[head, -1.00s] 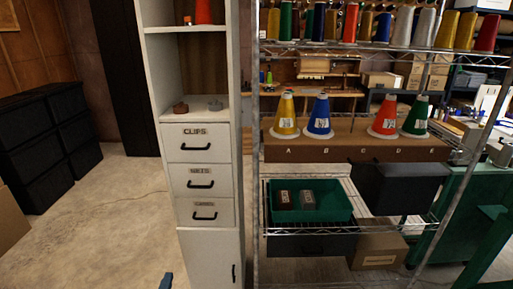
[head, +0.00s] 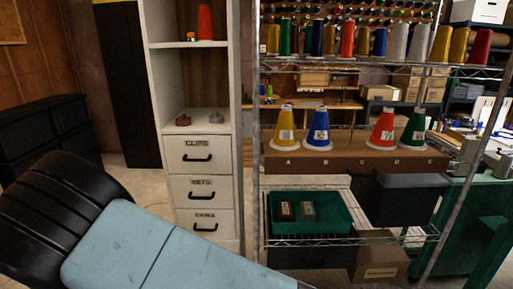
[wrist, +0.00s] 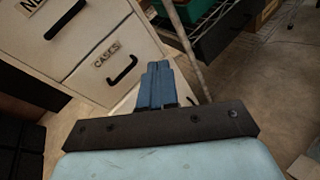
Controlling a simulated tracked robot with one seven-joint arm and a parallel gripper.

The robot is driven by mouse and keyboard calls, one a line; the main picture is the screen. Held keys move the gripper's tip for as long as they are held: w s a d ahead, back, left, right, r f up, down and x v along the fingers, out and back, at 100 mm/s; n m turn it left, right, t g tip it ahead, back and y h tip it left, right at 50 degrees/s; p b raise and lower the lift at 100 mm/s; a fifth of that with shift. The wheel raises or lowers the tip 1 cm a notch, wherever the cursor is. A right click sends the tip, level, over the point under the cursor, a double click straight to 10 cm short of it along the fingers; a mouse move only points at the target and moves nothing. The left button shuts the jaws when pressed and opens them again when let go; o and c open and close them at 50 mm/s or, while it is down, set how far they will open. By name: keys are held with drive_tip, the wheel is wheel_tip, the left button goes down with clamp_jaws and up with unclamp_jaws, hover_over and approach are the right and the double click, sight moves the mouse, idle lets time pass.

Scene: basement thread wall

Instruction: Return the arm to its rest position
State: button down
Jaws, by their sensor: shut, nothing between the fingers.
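My gripper (wrist: 158,80) shows in the wrist view as blue fingers held together, shut and empty. It is in front of the white cabinet's lower part, near the drawer labelled CASES (wrist: 112,62); I cannot tell the exact gap. In the head view my light-blue arm link and black joint fill the lower left, and the gripper itself is not visible there.
The white cabinet (head: 186,133) has drawers marked CLIPS and NETS. Right of it, a wire rack (head: 340,237) holds a green bin (head: 334,224) and a brown board (head: 350,161) with several thread cones. Black crates (head: 45,135) stand at left.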

drive_tip(key=w+d+r+m+g+y, duration=0.1)
drive_tip(key=d+r+m+g, duration=0.4)
drive_tip(key=d+r+m, duration=0.5)
drive_tip(key=w+d+r+m+g, duration=0.1)
drive_tip(key=d+r+m+g, duration=0.45)
drive_tip(key=d+r, duration=0.9)
drive_tip(key=s+d+r+m+t+y, duration=0.1)
drive_tip(key=s+d+r+m+y, duration=0.2)
drive_tip(key=s+d+r+m, duration=0.2)
drive_tip(key=s+d+r+m+t+y, duration=0.2)
drive_tip(key=s+d+r+m, duration=0.4)
drive_tip(key=s+d, duration=0.5)
drive_tip(key=shift+s+d+r+y, duration=0.4)
drive_tip(key=shift+s+r+y, duration=0.3)
drive_tip(key=shift+s+r, duration=0.5)
drive_tip(key=shift+f, duration=0.1)
